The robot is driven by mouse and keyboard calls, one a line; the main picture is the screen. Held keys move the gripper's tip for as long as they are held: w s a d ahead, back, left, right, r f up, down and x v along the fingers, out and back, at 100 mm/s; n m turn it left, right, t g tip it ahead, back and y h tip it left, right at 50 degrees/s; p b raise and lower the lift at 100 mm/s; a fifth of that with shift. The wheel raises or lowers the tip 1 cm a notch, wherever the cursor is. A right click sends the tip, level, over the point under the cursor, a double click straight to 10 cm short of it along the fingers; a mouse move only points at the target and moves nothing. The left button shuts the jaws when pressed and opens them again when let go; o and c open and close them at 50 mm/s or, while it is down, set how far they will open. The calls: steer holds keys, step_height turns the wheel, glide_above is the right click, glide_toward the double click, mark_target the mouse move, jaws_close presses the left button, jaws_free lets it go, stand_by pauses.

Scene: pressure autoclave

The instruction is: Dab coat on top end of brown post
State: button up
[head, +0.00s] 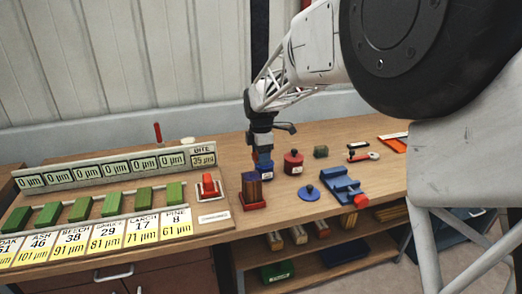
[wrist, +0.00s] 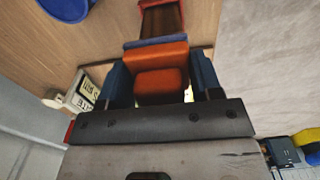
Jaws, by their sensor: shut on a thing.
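The brown post (head: 251,182) stands upright in a red base (head: 253,202) near the front of the bench. In the wrist view the post (wrist: 162,20) shows just beyond the held tool. My gripper (head: 263,157) points down behind the post in the head view. In the wrist view its dark blue fingers are shut on an orange block-shaped dauber (wrist: 160,85) with a blue edge at its far end. I cannot tell whether that edge touches the post. A blue jar (head: 267,176) with a white label stands behind the post, partly hidden.
A red jar (head: 293,162), a blue disc-like lid (head: 309,193) and a blue fixture (head: 343,187) stand to the right. A sample board with green blocks (head: 113,202) fills the left. A small red device (head: 209,186) sits left of the post. Bare bench lies between the lid and red jar.

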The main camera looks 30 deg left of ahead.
steer(key=shift+f, duration=2.4)
steer(key=shift+s+a+f, duration=0.55)
steer(key=shift+s+a, duration=0.05)
steer(key=shift+a, duration=0.05)
steer(key=shift+c, duration=0.3)
steer(key=shift+s+a, duration=1.85)
glide_toward(256, 175)
steer(key=shift+w+d+r, duration=0.3)
steer(key=shift+w+d, duration=0.25)
steer(key=shift+d, duration=0.15)
steer(key=shift+w+d, duration=0.1)
steer(key=shift+w, duration=0.05)
